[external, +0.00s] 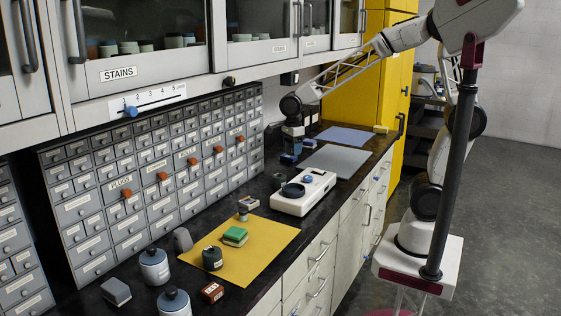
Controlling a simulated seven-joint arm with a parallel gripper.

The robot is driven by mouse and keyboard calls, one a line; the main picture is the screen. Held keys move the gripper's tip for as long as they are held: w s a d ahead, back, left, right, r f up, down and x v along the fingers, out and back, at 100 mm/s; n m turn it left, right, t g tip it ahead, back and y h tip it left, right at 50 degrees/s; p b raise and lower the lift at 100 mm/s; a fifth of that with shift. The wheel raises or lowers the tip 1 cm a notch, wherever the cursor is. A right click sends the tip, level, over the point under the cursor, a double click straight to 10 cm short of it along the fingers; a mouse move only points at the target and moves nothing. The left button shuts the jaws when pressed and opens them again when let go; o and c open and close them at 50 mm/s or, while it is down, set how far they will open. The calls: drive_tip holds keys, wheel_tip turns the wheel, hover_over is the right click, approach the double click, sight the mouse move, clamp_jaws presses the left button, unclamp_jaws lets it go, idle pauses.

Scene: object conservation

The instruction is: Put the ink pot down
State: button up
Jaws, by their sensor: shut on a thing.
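My gripper (292,146) is low over the far part of the dark counter, left of the grey mat. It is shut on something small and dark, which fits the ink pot. The fingers and the held thing blend together at this size, so I cannot tell its shape or whether it touches the counter.
A grey mat (337,160) and a blue mat (345,136) lie on the counter. A white device (318,190) stands nearer. A yellow mat (262,262) bears a green block (235,235) and a dark jar (212,259). Drawers (150,185) line the left.

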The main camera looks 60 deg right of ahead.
drive_tip(key=s+d+m, duration=0.3)
drive_tip(key=s+d, duration=0.1)
drive_tip(key=d, duration=0.8)
drive_tip(key=s+d+m, duration=0.4)
drive_tip(key=s+d, duration=0.1)
drive_tip(key=d, duration=0.6)
drive_tip(key=s+d+m, duration=0.3)
drive_tip(key=s+d, duration=0.1)
drive_tip(key=d, duration=0.8)
wheel_tip(320, 180, down, 9)
drive_tip(key=shift+s+f, duration=0.1)
drive_tip(key=shift+f, duration=0.1)
hover_over(329, 154)
drive_tip(key=shift+a+f, duration=0.1)
drive_tip(key=shift+f, duration=0.65)
drive_tip(key=shift+f, duration=1.75)
drive_tip(key=shift+f, duration=0.15)
